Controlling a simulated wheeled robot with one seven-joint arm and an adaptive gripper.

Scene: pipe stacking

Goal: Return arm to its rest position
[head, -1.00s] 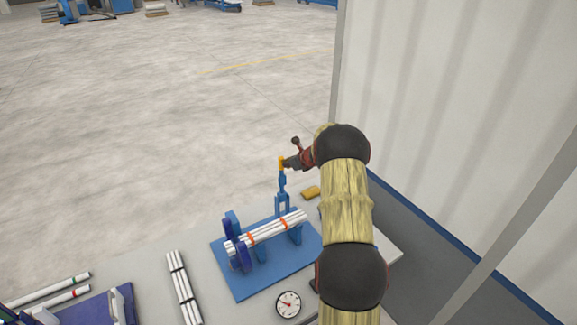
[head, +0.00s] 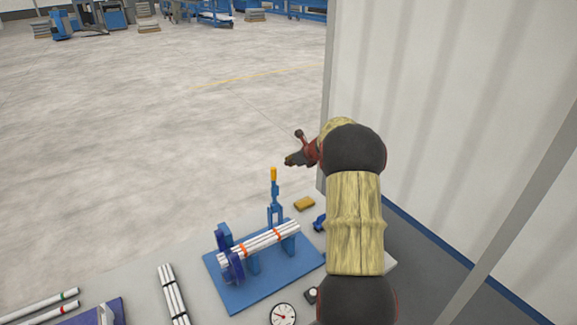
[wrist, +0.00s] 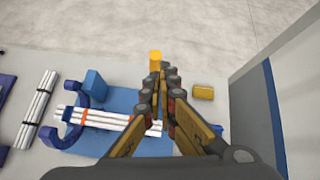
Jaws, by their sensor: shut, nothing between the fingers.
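My arm reaches up the right of the head view. My gripper (head: 290,160) hangs above the back of the table, just right of and apart from the orange-tipped blue upright clamp handle (head: 274,180). In the wrist view my gripper (wrist: 161,80) shows its fingers together with nothing between them. Below it a bundle of white pipes with orange bands (head: 262,242) lies in the blue fixture (head: 228,285). The bundle also shows in the wrist view (wrist: 100,118), partly hidden by the fingers.
A second white bundle with black bands (head: 172,290) lies left of the fixture. A dial gauge (head: 283,315) is in front, a yellow block (head: 304,203) at the back. Loose pipes (head: 38,305) lie far left. A pale wall (head: 450,110) stands close on the right.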

